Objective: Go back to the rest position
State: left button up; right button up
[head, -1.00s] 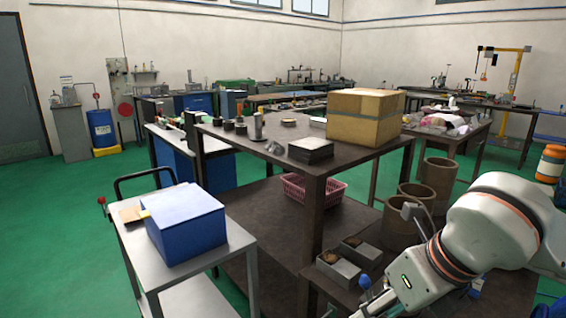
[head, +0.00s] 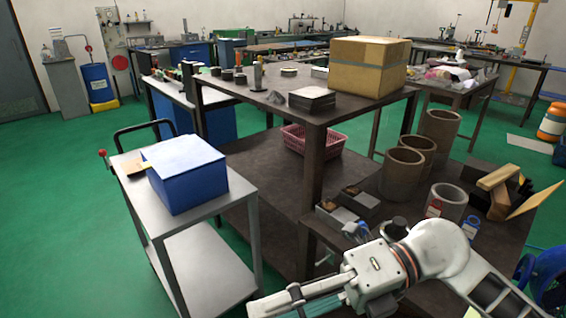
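The task names no object, only the rest position. One arm of mine, white with orange bands, reaches in from the right (head: 430,250) at the bottom of the head view, in front of the dark workbench (head: 262,212). Its bars run left toward the bottom edge. My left arm and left gripper do not show.
A grey trolley (head: 205,262) with a blue box (head: 187,173) stands at left. Green floor (head: 60,220) is free at far left.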

jog(key=w+d+f+m+t+y, duration=0.2)
jog(key=w+d+m+t+y, duration=0.3)
jog(key=w+m+t, duration=0.6)
jog(key=w+d+f+m+t+h, duration=0.2)
jog(key=d+f+m+t+h, duration=0.2)
jog(key=d+f+m+h, duration=0.25)
jog(key=w+d+f+m+t+h, duration=0.2)
jog(key=d+f+m+t+h, duration=0.15)
jog(key=d+f+m, duration=0.4)
jog(key=s+d+f+m+g+h, duration=0.25)
jog(key=s+d+f, duration=0.25)
jog(key=f, duration=0.4)
jog(key=s+d+f+m+g+h, duration=0.1)
jog(key=s+d+f+m+h, duration=0.25)
jog(key=f, duration=0.55)
jog(key=s+d+f+m+g+h, duration=0.1)
jog(key=s+d+f+h, duration=0.1)
jog(key=s+d+f, duration=0.55)
jog(key=w+a+m, duration=0.2)
jog(key=a+m, duration=0.3)
jog(key=a, duration=0.8)
jog(key=shift+w+a+f+t, duration=0.3)
jog(key=shift+a+f, duration=0.1)
